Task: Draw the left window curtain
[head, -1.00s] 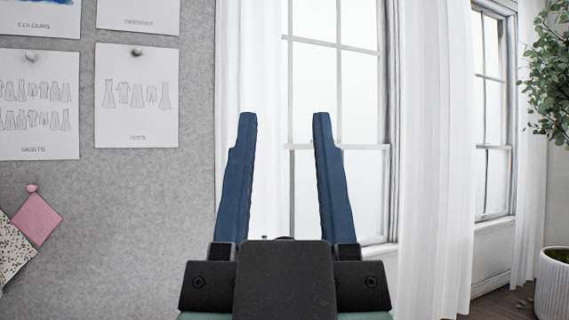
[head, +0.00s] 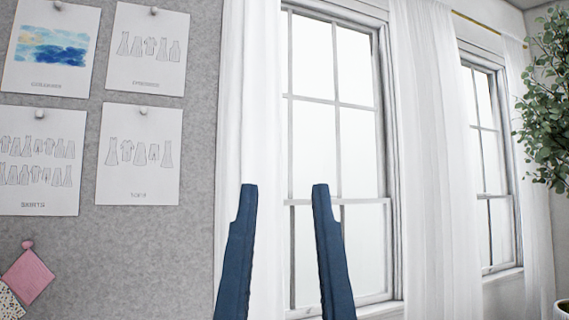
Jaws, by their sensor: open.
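The left window (head: 362,150) has a white frame and bright panes. A white curtain (head: 262,110) hangs gathered at its left side, beside the grey pinboard. Another white curtain (head: 425,150) hangs gathered between the left window and the right window. My gripper (head: 283,188) is open with nothing between its two blue fingers. Its left finger overlaps the left curtain in the picture and its right finger overlaps the window. I cannot tell how far the fingers are from the cloth. The gripper's base is below the picture.
A grey pinboard (head: 150,260) with pinned sheets and a pink swatch (head: 28,277) fills the left side. A second window (head: 487,150) and a leafy plant (head: 547,110) are at the right. A gold curtain rod (head: 490,33) shows above the second window.

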